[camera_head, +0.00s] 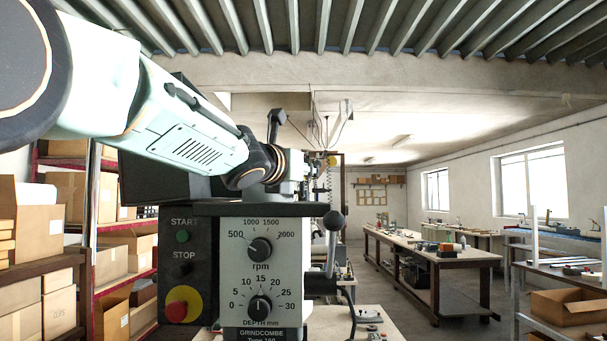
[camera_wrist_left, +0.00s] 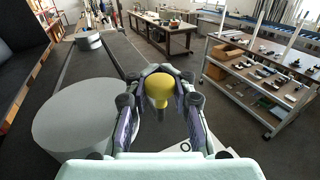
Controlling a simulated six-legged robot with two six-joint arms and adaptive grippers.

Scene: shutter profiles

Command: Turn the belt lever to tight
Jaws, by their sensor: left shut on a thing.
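The belt lever's yellow knob (camera_wrist_left: 158,92) sits between the fingers of my left gripper (camera_wrist_left: 160,78) in the left wrist view. The fingers are shut on it from both sides. The lever's shaft below the knob is mostly hidden. A small yellow spot of the knob (camera_head: 332,160) shows in the head view, behind the top of the drilling machine (camera_head: 232,270). My left arm reaches over the machine's top from the left. A large grey pulley (camera_wrist_left: 80,118) and a smaller one (camera_wrist_left: 88,41) lie left of the gripper, with a dark belt around them. My right gripper is not in view.
The machine's front has knobs, a red stop button (camera_head: 177,311) and a black-balled handle (camera_head: 333,222) at its right. Shelves with cardboard boxes (camera_head: 40,220) stand at the left. Workbenches (camera_head: 430,258) stand at the back right, with open floor between.

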